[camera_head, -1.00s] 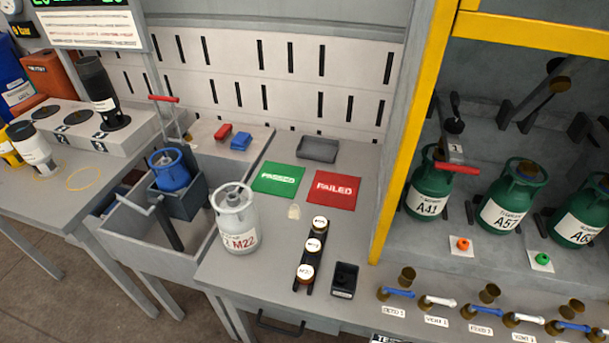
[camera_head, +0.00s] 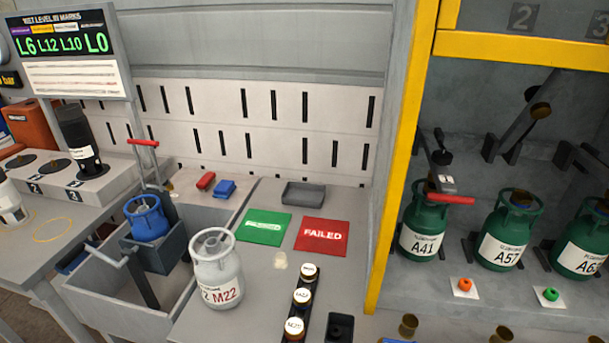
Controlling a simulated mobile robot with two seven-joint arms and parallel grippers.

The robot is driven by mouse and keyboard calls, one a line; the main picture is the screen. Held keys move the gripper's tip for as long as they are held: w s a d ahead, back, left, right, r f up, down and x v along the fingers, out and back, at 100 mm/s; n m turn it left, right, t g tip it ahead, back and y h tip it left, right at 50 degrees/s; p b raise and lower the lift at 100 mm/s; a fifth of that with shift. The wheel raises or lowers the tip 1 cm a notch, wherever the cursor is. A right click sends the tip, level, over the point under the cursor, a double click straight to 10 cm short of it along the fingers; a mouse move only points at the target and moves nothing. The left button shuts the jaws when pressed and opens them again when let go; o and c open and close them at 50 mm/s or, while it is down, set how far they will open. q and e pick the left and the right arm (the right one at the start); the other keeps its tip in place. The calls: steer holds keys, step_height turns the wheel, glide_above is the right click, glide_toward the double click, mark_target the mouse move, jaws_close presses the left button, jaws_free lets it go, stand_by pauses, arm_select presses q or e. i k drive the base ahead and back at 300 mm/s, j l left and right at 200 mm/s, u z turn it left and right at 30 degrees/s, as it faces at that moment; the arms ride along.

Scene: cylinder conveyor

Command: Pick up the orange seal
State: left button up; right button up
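The orange seal (camera_head: 465,284) is a small orange piece on a white square card on the grey shelf of the yellow-framed cabinet. It sits in front of the green cylinders marked A41 (camera_head: 421,232) and A57 (camera_head: 506,236). A green seal (camera_head: 550,294) sits on a similar card to its right. Neither of my grippers shows in the head view.
Yellow posts (camera_head: 404,150) frame the cabinet's left side. A red-handled lever (camera_head: 450,199) hangs in front of the A41 cylinder. On the bench are a grey M22 cylinder (camera_head: 217,270), green and red mats (camera_head: 322,235) and a row of round-topped pieces (camera_head: 301,297).

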mark_target(466, 284)
steer(key=z, duration=1.35)
steer(key=i+l+u, duration=0.3)
steer(key=l+u, duration=0.15)
steer(key=l, duration=0.15)
